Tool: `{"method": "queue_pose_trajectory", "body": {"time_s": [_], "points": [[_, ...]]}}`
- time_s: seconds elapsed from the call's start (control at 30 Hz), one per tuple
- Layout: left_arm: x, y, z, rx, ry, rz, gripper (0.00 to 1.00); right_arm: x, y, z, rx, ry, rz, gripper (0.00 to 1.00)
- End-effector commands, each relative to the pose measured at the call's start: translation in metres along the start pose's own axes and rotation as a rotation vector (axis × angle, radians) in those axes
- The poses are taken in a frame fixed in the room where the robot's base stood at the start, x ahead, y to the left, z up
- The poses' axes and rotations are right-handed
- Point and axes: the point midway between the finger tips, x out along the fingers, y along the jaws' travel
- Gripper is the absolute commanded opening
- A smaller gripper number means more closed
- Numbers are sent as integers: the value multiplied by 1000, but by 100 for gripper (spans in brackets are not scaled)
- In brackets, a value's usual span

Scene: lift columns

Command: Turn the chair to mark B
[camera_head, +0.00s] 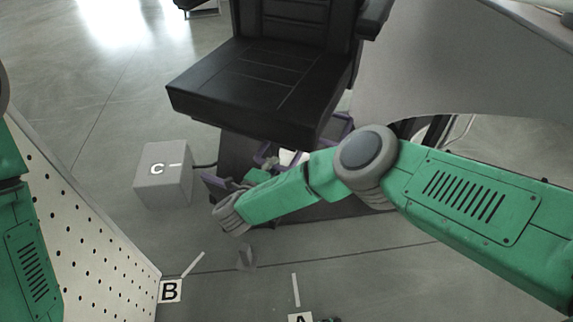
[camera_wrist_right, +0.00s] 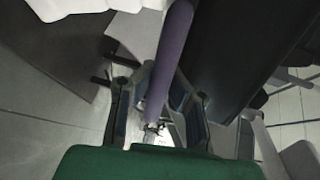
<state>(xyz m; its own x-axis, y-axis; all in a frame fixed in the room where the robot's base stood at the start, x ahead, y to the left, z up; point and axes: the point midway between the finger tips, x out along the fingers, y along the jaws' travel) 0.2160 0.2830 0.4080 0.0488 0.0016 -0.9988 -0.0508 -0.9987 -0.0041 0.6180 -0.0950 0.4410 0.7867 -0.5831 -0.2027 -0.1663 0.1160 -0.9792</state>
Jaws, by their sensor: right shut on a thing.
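The black chair (camera_head: 265,80) stands at the top middle of the head view. Purple bars show under its seat. My right arm reaches in from the right, and my right gripper (camera_head: 268,165) is partly hidden among the parts below the seat. In the right wrist view my right gripper (camera_wrist_right: 158,100) has its fingers on both sides of a purple bar (camera_wrist_right: 170,50) and is shut on it. Mark B (camera_head: 170,291) is a white label on the floor at the lower left, with a white line (camera_head: 193,264) beside it. My left arm shows at the left edge; its gripper is out of view.
Mark A (camera_head: 301,318) is at the bottom edge, below another white line (camera_head: 295,290). A perforated pale panel (camera_head: 85,225) stands at the left. A curved grey surface (camera_head: 450,75) is at the right.

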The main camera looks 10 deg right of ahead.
Motion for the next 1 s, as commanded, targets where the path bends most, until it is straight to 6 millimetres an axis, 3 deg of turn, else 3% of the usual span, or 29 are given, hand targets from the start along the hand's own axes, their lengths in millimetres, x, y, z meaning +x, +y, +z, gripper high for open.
{"method": "queue_pose_trajectory", "body": {"time_s": [0.1, 0.6, 0.7, 1.0], "points": [[0, 0, 0, 0, 0, 0, 66, -10, 9, 6, -4, 2, 19, 0], [0, 0, 0, 1, 0, 0, 66, -10, 9, 6, -4, 18, 17, 0], [0, 0, 0, 1, 0, 0, 66, -10, 8, 7, -3, 17, 15, 36], [0, 0, 0, 0, 0, 0, 66, -7, 5, 7, 2, 18, 9, 36]]}}
